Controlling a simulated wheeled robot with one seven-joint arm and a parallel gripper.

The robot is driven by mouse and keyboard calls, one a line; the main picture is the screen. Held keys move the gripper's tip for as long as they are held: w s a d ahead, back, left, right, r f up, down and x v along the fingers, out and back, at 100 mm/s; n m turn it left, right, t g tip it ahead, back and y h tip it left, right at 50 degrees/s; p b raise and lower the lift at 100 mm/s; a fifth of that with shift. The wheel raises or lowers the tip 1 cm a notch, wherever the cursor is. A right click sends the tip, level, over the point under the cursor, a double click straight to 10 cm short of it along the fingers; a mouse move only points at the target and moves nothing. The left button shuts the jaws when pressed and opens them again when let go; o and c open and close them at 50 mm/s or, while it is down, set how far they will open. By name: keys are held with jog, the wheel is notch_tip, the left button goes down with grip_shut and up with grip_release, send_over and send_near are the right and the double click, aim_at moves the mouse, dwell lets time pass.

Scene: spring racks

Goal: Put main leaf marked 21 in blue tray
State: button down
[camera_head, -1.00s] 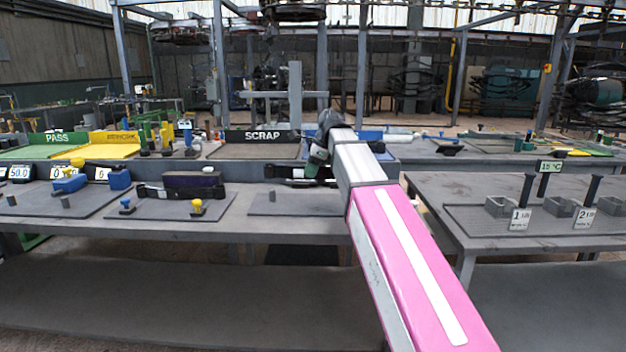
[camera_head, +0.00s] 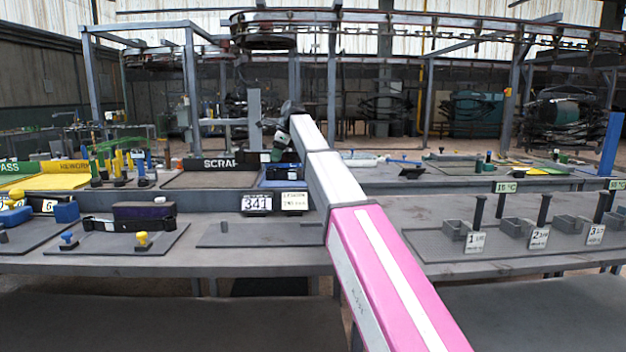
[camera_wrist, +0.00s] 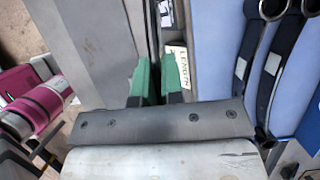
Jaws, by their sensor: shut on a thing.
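My gripper (camera_wrist: 157,76) has green fingertips and is shut on a narrow dark strip (camera_wrist: 153,38), seen edge-on; it looks like the main leaf. Its number does not show. In the head view my gripper (camera_head: 279,146) is over the near edge of the blue tray (camera_head: 268,183), behind the row of displays. In the wrist view the blue tray (camera_wrist: 215,75) is to the right of the fingers. Two dark leaves with rolled eyes (camera_wrist: 243,70) (camera_wrist: 280,62) lie in it, apart from the held strip. My arm partly hides the tray in the head view.
A display reading 341 (camera_head: 256,204) and a label plate (camera_head: 294,201) stand in front of the blue tray. The SCRAP tray (camera_head: 205,180) is to its left, the yellow REWORK tray (camera_head: 50,182) farther left. A bare grey mat (camera_head: 260,235) lies on the near bench.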

jog(key=w, duration=0.1)
send_over(299, 184)
jog(key=d, duration=0.1)
jog(key=f, duration=0.6)
jog(key=shift+s+d+f, duration=0.1)
jog(key=shift+s+f, duration=0.05)
jog(key=shift+s, duration=0.1)
jog(key=shift+f, duration=2)
jog(key=shift+f, duration=0.1)
jog(key=c, duration=1.2)
grip_release()
jog(key=shift+c, duration=0.2)
jog(key=v, duration=1.2)
